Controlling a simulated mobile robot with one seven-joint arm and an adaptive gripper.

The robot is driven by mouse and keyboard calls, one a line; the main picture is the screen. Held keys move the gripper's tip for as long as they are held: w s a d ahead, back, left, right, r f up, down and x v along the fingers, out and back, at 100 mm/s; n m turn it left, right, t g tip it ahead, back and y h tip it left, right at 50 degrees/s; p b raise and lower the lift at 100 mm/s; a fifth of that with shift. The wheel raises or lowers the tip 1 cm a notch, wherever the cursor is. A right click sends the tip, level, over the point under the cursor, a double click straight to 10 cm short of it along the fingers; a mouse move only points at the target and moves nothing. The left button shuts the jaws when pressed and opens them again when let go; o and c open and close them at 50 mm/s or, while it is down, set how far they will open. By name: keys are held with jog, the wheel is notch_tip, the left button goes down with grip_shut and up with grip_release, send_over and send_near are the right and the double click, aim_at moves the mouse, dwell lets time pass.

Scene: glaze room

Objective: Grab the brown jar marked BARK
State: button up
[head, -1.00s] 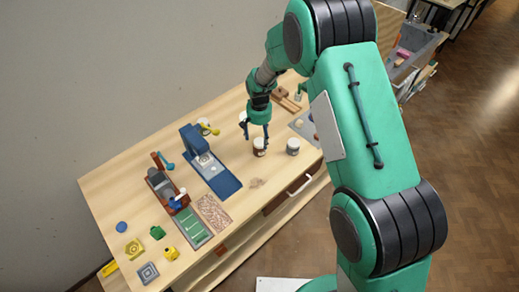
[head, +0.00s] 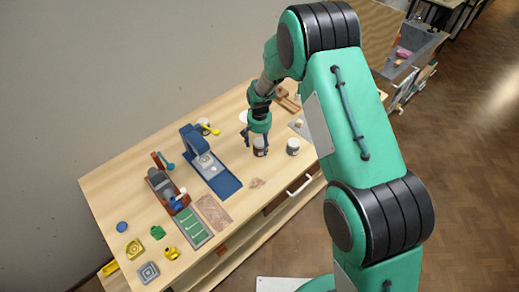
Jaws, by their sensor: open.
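A small brown jar (head: 259,152) with a pale lid or band stands upright on the wooden workbench (head: 115,187). Its lettering is too small to read. My gripper (head: 257,143) is open and points down over this jar, with its fingers beside the jar's upper part. I cannot tell whether a finger touches it. The fingers and green wrist hide part of the jar's top. A grey jar with a white top (head: 293,147) stands just to the right, apart from my gripper.
Farther left are a brown and grey device (head: 165,186), a green tray (head: 193,229) and several small coloured pieces. A white drawer handle (head: 300,185) is on the bench front.

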jog(key=shift+c, duration=0.3)
jog(key=c, duration=1.4)
jog(key=shift+r, duration=0.15)
jog(key=shift+r, duration=0.5)
jog(key=shift+s+d+r, duration=0.1)
jog(key=shift+s+r, duration=0.1)
jog(key=shift+r, duration=0.4)
jog(key=shift+s+d+r, duration=0.1)
jog(key=shift+s+r, duration=0.05)
jog(key=shift+r, duration=0.4)
jog(key=s+d, duration=0.1)
jog(key=s, duration=0.3)
jog(key=s+d+r, duration=0.1)
jog(key=s+d, duration=0.1)
jog(key=s, duration=0.3)
jog(key=s+d+b, duration=0.1)
jog(key=s, duration=0.4)
jog(key=shift+s+d+r, duration=0.2)
jog(key=shift+d, duration=0.2)
